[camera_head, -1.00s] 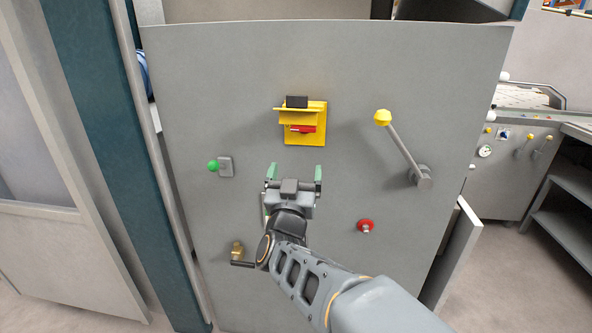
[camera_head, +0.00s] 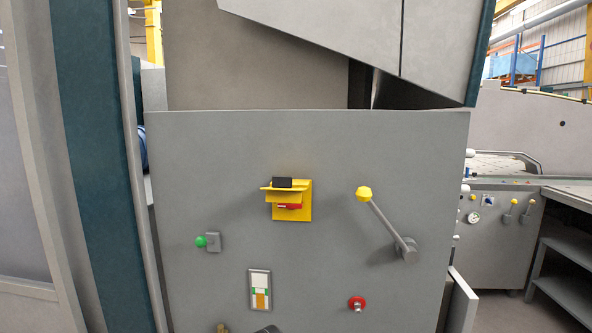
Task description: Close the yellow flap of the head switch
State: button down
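The head switch (camera_head: 305,212) is a yellow box on the grey panel, a little left of the picture's middle. Its yellow flap (camera_head: 272,188) is raised and sticks out from the panel. The red switch part (camera_head: 291,206) shows uncovered under the flap. My gripper is not in view. Only a small dark piece, probably of my arm, shows at the bottom edge.
The grey panel (camera_head: 200,150) also carries a green knob (camera_head: 202,242), a yellow-knobbed lever (camera_head: 364,194) right of the switch, a label plate (camera_head: 260,290) and a red button (camera_head: 357,303). The space before the switch looks clear.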

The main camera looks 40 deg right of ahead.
aim_at(282, 191)
jog(key=k, duration=0.4)
jog(key=u, duration=1.2)
jog(key=i, duration=0.9)
jog(key=z, duration=1.75)
